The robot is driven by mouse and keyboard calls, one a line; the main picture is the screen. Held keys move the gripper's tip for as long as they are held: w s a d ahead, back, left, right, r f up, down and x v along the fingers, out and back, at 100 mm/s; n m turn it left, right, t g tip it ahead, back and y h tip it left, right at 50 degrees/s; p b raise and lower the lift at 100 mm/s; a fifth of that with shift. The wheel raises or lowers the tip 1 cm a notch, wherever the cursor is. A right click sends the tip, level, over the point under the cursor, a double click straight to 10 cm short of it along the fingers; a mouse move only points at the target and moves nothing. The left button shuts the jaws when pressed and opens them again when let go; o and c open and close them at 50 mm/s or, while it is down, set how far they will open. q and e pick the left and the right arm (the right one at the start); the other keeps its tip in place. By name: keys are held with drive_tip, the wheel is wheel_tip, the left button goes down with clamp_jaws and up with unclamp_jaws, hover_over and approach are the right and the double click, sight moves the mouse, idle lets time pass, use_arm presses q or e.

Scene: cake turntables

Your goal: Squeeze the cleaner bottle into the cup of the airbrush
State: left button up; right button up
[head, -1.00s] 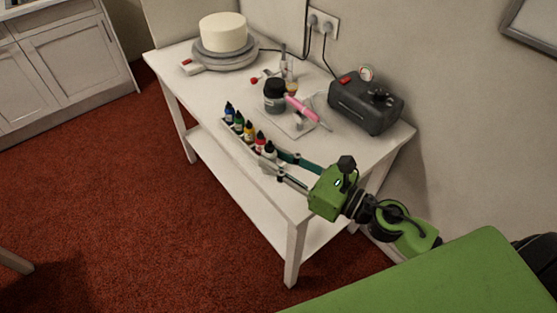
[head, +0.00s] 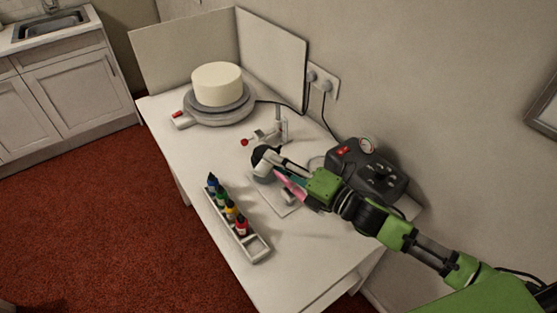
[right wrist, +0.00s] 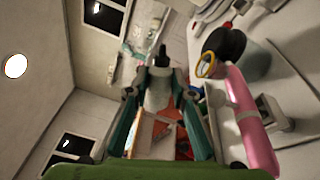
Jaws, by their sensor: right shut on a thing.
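My right gripper (head: 281,163) is shut on the white cleaner bottle, which has a dark nozzle. The bottle (right wrist: 158,93) shows between both fingers in the right wrist view, nozzle pointing away from the camera. The pink airbrush (head: 291,186) lies under and beside the gripper in the head view. It is large at the right of the right wrist view (right wrist: 250,122), to the right of the bottle. A gold ring (right wrist: 207,65), apparently the airbrush cup, shows beyond it, apart from the nozzle. My left gripper is not in view.
A dark-lidded jar (right wrist: 228,48) stands close to the airbrush. A white rack (head: 258,250) holds several coloured bottles; its near slot is empty. The grey compressor (head: 375,182) stands at right, and a cake (head: 217,84) on a turntable (head: 220,117) at the back.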

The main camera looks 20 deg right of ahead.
use_arm(q)
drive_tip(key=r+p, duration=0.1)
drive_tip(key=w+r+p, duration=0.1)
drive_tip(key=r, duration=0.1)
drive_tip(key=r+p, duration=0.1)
drive_tip(key=p, duration=0.1)
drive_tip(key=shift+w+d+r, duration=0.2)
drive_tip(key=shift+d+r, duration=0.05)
use_arm(e)
drive_tip(key=m, duration=1.1)
drive_tip(key=shift+w+d+r+m, duration=0.15)
drive_tip(key=shift+d+r+m, duration=0.1)
drive_tip(key=shift+r+m, duration=0.15)
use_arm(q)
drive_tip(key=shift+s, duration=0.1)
use_arm(e)
drive_tip(key=shift+o, duration=1)
drive_tip(key=c, duration=0.4)
drive_tip(key=shift+c, duration=0.2)
idle(1.1)
drive_tip(key=shift+o, duration=1.2)
